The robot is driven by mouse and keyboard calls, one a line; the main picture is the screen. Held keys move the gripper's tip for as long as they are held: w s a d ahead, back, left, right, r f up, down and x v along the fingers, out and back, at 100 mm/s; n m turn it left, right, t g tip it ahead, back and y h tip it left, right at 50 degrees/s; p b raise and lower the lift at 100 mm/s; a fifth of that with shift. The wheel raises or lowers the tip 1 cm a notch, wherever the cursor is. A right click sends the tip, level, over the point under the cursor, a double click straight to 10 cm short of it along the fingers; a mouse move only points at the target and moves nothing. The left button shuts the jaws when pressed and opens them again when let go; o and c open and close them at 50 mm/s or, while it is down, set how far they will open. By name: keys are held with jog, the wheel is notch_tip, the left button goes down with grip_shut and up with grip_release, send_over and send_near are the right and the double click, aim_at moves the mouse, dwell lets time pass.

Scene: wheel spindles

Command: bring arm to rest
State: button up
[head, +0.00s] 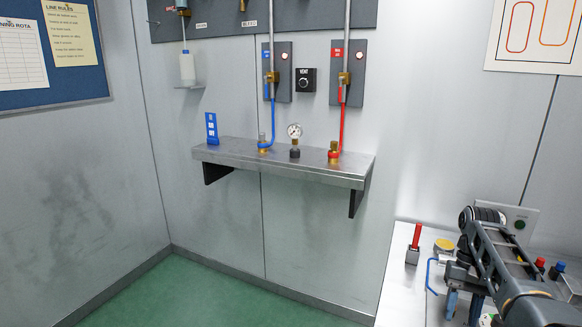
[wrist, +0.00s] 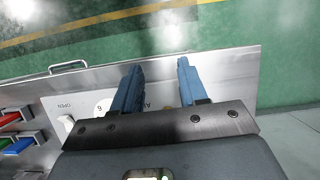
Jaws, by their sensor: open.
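My gripper (head: 461,308) is low at the bottom right of the head view, over the white-topped bench (head: 401,290). In the wrist view my gripper (wrist: 157,72) shows two blue fingers spread apart. Nothing is held between them. Beneath them are a metal panel edge and a pale labelled plate (wrist: 80,107), partly hidden by the gripper body. My arm comes in from the bottom right corner of the head view and hides part of the bench.
A red-handled piece (head: 415,240) and a blue bent handle (head: 430,275) are on the bench left of my arm. Red and blue knobs (head: 557,270) are to its right. A wall shelf (head: 290,165) carries fittings and hoses. Green floor (head: 210,295) is clear at left.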

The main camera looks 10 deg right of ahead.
jog(key=s+a+f+n+t+h, duration=0.15)
jog(key=s+a+f, duration=0.3)
jog(key=f, duration=0.45)
jog(key=s+a+f+t+h, duration=0.1)
jog(key=s+a+f+t, duration=0.3)
jog(key=f, duration=0.6)
jog(key=s+a+f+n+t, duration=0.1)
jog(key=s+a+f+t, duration=0.1)
jog(key=s+a, duration=0.3)
jog(key=s+a+f+n+t, duration=0.15)
jog(key=s+a, duration=0.25)
jog(key=s, duration=0.4)
jog(key=s+a+r+n+t, duration=0.1)
jog(key=s+a+r+t, duration=0.1)
jog(key=s+r, duration=0.45)
jog(key=s+a+r+t, duration=0.3)
jog(key=s+r, duration=0.3)
jog(key=s, duration=0.1)
jog(key=s+a+r+t, duration=0.1)
jog(key=s+r, duration=0.3)
jog(key=r, duration=0.7)
jog(key=s+a+r+n+t, duration=0.1)
jog(key=s+r+t, duration=0.2)
jog(key=r, duration=0.8)
jog(key=shift+s+r+n+t, duration=0.15)
jog(key=shift+s+n+t, duration=0.15)
jog(key=shift+s, duration=0.7)
